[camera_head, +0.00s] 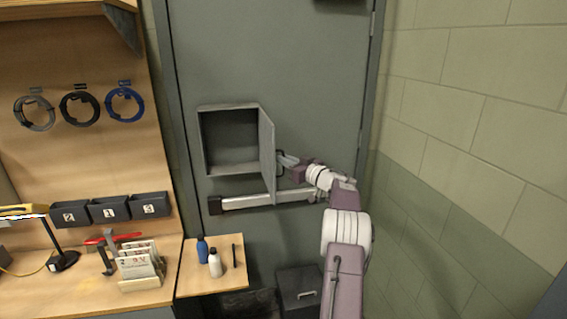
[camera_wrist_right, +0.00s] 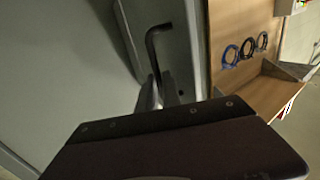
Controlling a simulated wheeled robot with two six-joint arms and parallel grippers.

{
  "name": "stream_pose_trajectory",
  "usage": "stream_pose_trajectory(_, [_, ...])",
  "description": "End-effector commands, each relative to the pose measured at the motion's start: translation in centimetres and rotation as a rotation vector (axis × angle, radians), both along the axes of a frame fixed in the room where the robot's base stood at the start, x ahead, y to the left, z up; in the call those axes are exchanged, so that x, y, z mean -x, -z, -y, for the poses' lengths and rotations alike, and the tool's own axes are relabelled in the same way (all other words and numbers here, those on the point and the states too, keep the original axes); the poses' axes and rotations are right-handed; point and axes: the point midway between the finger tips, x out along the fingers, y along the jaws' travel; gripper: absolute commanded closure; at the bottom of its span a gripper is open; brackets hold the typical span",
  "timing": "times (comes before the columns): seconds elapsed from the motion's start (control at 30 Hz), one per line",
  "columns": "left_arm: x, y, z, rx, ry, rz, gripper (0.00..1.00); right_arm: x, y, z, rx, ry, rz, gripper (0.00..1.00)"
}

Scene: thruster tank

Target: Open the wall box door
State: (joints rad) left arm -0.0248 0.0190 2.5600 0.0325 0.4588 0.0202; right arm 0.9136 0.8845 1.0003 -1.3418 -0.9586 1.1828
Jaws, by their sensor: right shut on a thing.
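The grey wall box (camera_head: 231,141) is mounted on the large grey door, and its inside looks empty. Its door (camera_head: 267,153) is hinged on the right and stands swung well out, so the box is open. My right gripper (camera_head: 283,158) is at the outer face of that door, shut on its handle (camera_head: 280,163). In the right wrist view the dark bent handle (camera_wrist_right: 154,58) rises from between the fingertips (camera_wrist_right: 165,92), and the door panel is behind it. My left gripper is not in view.
A pale horizontal bar (camera_head: 265,199) crosses the large door just below the box. A small wooden shelf (camera_head: 215,283) with a blue bottle (camera_head: 202,249) and a white bottle (camera_head: 215,263) is below. A workbench is at left, and a block wall at right.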

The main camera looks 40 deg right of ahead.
Motion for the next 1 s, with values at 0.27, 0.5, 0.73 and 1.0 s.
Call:
stream_pose_trajectory(0.27, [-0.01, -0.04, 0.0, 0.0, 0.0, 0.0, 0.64, -0.14, -0.43, 0.12, 0.0, -0.003, 0.007, 1.0])
stream_pose_trajectory(0.5, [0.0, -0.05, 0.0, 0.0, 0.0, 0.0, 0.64, -0.15, -0.51, 0.09, 0.001, -0.003, 0.008, 0.8])
stream_pose_trajectory(0.73, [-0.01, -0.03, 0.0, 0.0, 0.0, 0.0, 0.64, -0.13, -0.26, 0.11, 0.001, -0.003, 0.004, 0.7])
stream_pose_trajectory(1.0, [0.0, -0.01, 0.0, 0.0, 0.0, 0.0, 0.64, -0.09, -0.16, 0.03, 0.001, -0.002, 0.002, 0.7])
